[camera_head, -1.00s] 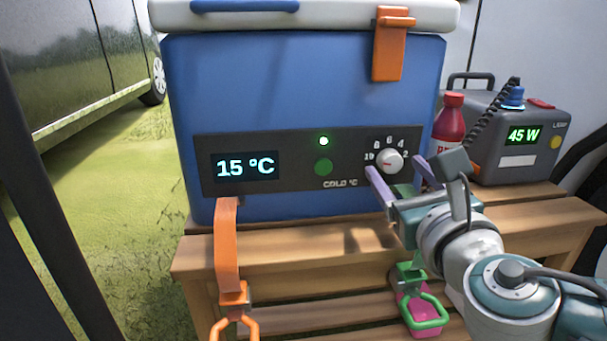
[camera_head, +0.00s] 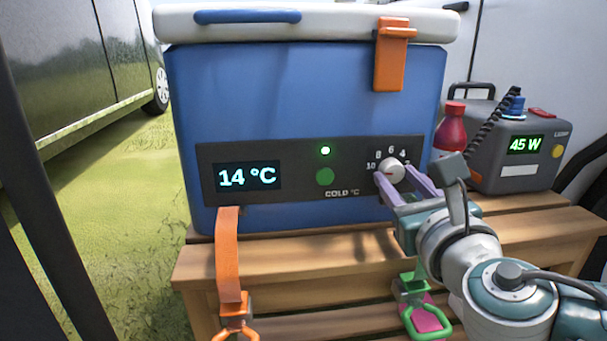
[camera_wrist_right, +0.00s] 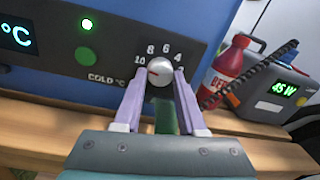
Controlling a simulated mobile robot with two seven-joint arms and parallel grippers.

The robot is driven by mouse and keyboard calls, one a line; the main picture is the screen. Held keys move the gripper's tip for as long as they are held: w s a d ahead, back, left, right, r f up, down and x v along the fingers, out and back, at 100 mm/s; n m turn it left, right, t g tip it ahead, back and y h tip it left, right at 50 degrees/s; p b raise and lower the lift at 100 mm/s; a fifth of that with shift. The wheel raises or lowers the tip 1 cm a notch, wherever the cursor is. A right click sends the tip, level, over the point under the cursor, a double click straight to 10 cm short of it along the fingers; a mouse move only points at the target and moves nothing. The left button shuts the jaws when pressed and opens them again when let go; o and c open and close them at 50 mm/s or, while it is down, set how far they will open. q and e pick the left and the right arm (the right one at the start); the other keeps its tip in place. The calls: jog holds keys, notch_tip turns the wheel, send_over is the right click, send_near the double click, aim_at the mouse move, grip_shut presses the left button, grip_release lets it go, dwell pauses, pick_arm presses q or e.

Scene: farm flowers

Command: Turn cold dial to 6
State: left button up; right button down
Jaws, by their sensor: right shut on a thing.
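The cold dial (camera_head: 391,171) is a round silver knob on the dark panel (camera_head: 290,182) of a blue cooler (camera_head: 290,90). Numbers 10, 8, 6 and 4 show around it. The display (camera_head: 247,177) reads 14 °C. My left gripper is not in view.
A red bottle (camera_head: 451,132) and a grey power box (camera_head: 515,150) reading 45 W stand right of the cooler on the wooden bench (camera_head: 290,262). An orange strap (camera_head: 228,255) hangs at the front left. A green clip (camera_head: 412,287) hangs below my right gripper.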

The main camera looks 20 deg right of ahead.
jog(key=shift+m, duration=0.3)
jog(key=m, duration=0.6)
jog(key=shift+m, duration=0.4)
jog(key=m, duration=0.4)
jog(key=shift+y, duration=0.3)
jog(key=shift+r+m+b, duration=0.15)
jog(key=shift+m+b, duration=0.4)
jog(key=shift+m, duration=1.35)
jog(key=shift+c, duration=2.4)
grip_release()
